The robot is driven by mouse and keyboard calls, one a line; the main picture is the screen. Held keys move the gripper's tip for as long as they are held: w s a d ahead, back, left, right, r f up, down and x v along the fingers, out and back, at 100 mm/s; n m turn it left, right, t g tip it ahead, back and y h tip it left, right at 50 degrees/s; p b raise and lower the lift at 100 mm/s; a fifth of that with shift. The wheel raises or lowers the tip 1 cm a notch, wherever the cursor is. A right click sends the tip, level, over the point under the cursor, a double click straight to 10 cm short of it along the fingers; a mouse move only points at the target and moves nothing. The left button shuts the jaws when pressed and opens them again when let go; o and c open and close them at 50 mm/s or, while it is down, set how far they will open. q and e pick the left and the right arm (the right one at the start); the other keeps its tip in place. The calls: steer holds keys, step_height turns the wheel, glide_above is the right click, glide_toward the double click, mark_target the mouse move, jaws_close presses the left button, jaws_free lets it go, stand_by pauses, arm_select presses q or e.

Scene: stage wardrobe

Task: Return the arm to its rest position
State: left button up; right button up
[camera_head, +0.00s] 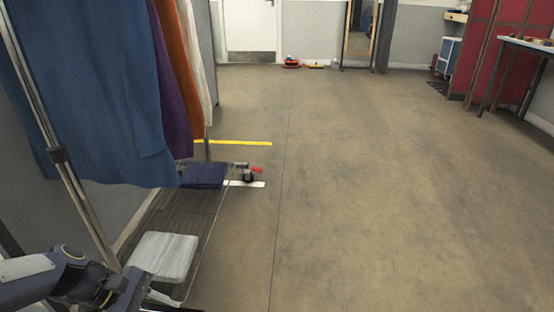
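My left arm comes in at the bottom left corner. Its dark end with the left gripper (128,290) is low in the picture, in front of the clothes rack's lower shelf. The fingers are too small and dark to tell whether they are open or shut, and I see nothing clearly held. My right arm and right gripper are not in view.
A clothes rack with a chrome post (84,205) and hanging blue (85,90), purple and orange garments stands close on the left. Floor to the right is clear.

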arm_select(q)
steer(key=s+d+r+m+t+y+p, duration=0.1)
steer(key=s+d+r+m+t+y, duration=0.2)
steer(key=s+r+m+t+y, duration=0.55)
step_height(320, 180, up, 37)
steer(key=s+m+g+h+p, duration=0.2)
steer(key=m+g+h+p, duration=0.1)
steer(key=p, duration=3.5)
steer(key=shift+a+f+m+g, duration=0.15)
steer(key=shift+a+m+g, duration=0.05)
steer(key=shift+m+g, duration=0.3)
steer(key=shift+h, duration=0.25)
